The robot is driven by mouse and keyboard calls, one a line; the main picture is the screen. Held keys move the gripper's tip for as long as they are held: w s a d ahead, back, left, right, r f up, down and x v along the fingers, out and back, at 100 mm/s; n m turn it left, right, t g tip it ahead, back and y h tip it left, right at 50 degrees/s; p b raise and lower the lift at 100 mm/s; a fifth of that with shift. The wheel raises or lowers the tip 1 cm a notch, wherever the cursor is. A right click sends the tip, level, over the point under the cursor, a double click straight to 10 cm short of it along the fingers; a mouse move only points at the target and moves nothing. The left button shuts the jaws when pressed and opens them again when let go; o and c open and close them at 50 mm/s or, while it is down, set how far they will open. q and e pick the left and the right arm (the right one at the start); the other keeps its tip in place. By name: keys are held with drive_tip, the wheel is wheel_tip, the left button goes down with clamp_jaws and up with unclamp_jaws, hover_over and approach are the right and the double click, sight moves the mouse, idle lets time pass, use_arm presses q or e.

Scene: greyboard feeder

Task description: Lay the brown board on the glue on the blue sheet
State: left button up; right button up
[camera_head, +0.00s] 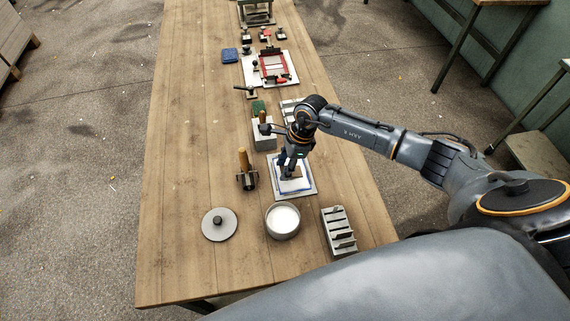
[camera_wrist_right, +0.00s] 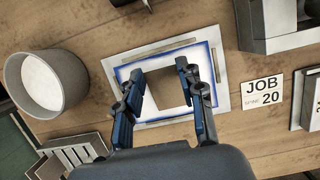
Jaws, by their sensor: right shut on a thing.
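The blue sheet (camera_head: 308,187) lies on a pale square plate near the front of the table, with its blue border showing around a white inner area. It also shows in the right wrist view (camera_wrist_right: 122,74). The brown board (camera_wrist_right: 172,92) is between the fingers of my right gripper (camera_wrist_right: 160,72), over the middle of the sheet. My right gripper (camera_head: 289,168) is shut on the board and points down. I cannot tell whether the board touches the sheet. The fingers hide some of the board and sheet. My left gripper is not in view.
A pot with white contents (camera_head: 283,220) stands just in front of the plate. A round lid (camera_head: 219,224), a slotted grey rack (camera_head: 338,231) and a wooden-handled tool (camera_head: 245,170) are nearby. A JOB 20 card (camera_wrist_right: 262,91) lies beside the plate. The table's left side is clear.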

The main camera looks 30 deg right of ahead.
drive_tip(key=o, duration=0.8)
drive_tip(key=shift+o, duration=0.2)
drive_tip(key=o, duration=0.5)
drive_tip(key=shift+w+a+r, duration=0.1)
drive_tip(key=shift+a, duration=0.15)
drive_tip(key=shift+w+a+r, duration=0.15)
drive_tip(key=shift+a+r, duration=0.05)
drive_tip(key=shift+a, duration=0.4)
drive_tip(key=shift+w+a+r, duration=0.15)
drive_tip(key=shift+a, duration=0.5)
drive_tip(key=shift+w+a+r, duration=0.15)
drive_tip(key=shift+a+r, duration=0.05)
drive_tip(key=shift+a, duration=0.4)
drive_tip(key=shift+r, duration=0.1)
